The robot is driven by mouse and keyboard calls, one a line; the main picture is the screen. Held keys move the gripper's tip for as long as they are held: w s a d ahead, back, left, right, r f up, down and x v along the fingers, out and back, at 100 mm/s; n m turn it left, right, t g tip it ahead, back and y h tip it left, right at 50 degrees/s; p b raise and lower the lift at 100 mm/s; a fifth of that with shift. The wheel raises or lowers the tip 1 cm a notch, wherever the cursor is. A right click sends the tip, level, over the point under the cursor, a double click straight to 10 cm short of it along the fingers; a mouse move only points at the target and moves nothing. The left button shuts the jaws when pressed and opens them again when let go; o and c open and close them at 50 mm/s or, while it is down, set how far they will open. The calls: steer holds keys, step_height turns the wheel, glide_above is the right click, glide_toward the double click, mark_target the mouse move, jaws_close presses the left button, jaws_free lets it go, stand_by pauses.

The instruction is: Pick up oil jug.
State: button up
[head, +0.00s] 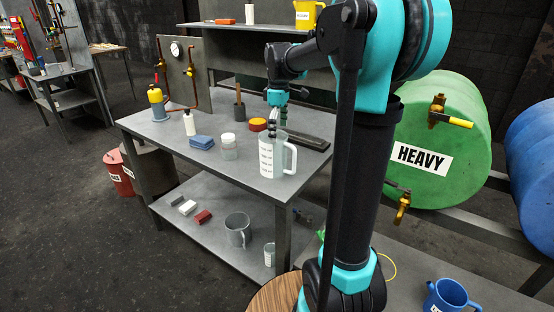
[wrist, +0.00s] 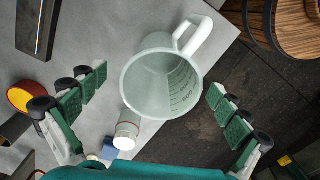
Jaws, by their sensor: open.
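The oil jug appears to be the pale translucent jug (head: 268,160) with dark printed marks and a white handle, standing upright near the front edge of the grey workbench. In the wrist view I look down into this jug (wrist: 150,88), and it looks empty. My gripper (wrist: 158,84) is open, with one green-padded finger on each side of the jug and gaps between. In the head view my gripper (head: 277,122) is above and partly behind the jug, and its fingers are hard to make out.
A white-capped jar (head: 229,148), blue cloths (head: 202,142), a white bottle (head: 190,124), an orange-topped tin (head: 258,125) and a dark flat bar (head: 308,141) are on the bench (head: 165,135). A blue jug (head: 449,297) is at lower right.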

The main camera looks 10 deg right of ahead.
mark_target(277, 150)
steer(key=shift+s+a+f, duration=0.1)
steer(key=shift+a+f, duration=0.05)
steer(key=shift+f, duration=1.75)
steer(key=shift+s+a+f, duration=0.1)
steer(key=shift+f, duration=1.75)
steer(key=c, duration=1.2)
steer(key=shift+r, duration=0.1)
